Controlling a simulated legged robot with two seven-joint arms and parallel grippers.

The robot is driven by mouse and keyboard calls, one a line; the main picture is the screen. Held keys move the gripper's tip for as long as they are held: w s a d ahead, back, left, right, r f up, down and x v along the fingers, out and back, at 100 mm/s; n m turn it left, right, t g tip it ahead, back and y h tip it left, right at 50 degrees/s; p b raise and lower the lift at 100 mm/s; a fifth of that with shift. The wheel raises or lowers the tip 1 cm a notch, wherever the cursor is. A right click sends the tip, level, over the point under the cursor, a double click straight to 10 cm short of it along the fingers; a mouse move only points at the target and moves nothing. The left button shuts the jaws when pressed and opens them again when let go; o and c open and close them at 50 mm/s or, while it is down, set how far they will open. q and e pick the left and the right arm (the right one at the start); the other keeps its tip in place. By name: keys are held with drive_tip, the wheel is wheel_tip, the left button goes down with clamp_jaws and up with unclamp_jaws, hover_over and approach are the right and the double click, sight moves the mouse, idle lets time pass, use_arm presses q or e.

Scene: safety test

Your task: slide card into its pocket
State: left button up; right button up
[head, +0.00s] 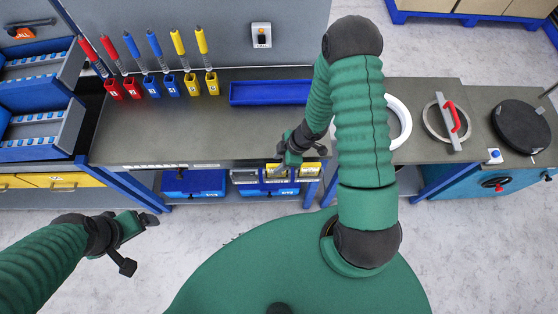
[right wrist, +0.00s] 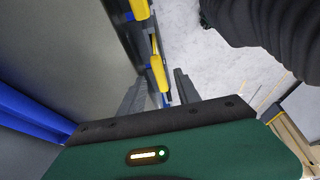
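Card holders with yellow parts (head: 278,173) hang along the table's front edge, near my right gripper. Yellow holder parts also show in the right wrist view (right wrist: 159,75), one of them seen between the fingers. I cannot clearly tell a separate card from the holders. My right gripper (head: 288,157) is at the table's front edge, just above the holders. Its two fingers stand apart in the right wrist view (right wrist: 158,95), with nothing visibly clamped. My left gripper (head: 142,243) is open and empty over the floor in front of the table, far from the holders.
A blue tray (head: 270,93) lies at the table's back, with numbered red, blue and yellow blocks (head: 152,87) to its left. Blue bins (head: 194,184) stand below. A white ring (head: 402,122), a red-handled disc (head: 447,121) and a black disc (head: 521,127) are at right. The table's middle is clear.

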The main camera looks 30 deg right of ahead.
drive_tip(key=shift+r, duration=0.1)
drive_tip(key=w+a+r+p+v, duration=0.1)
drive_tip(key=a+p+v, duration=0.1)
drive_tip(key=p+v, duration=1.2)
drive_tip(key=v, duration=0.9)
drive_tip(key=shift+p, duration=0.4)
drive_tip(key=shift+d, duration=0.15)
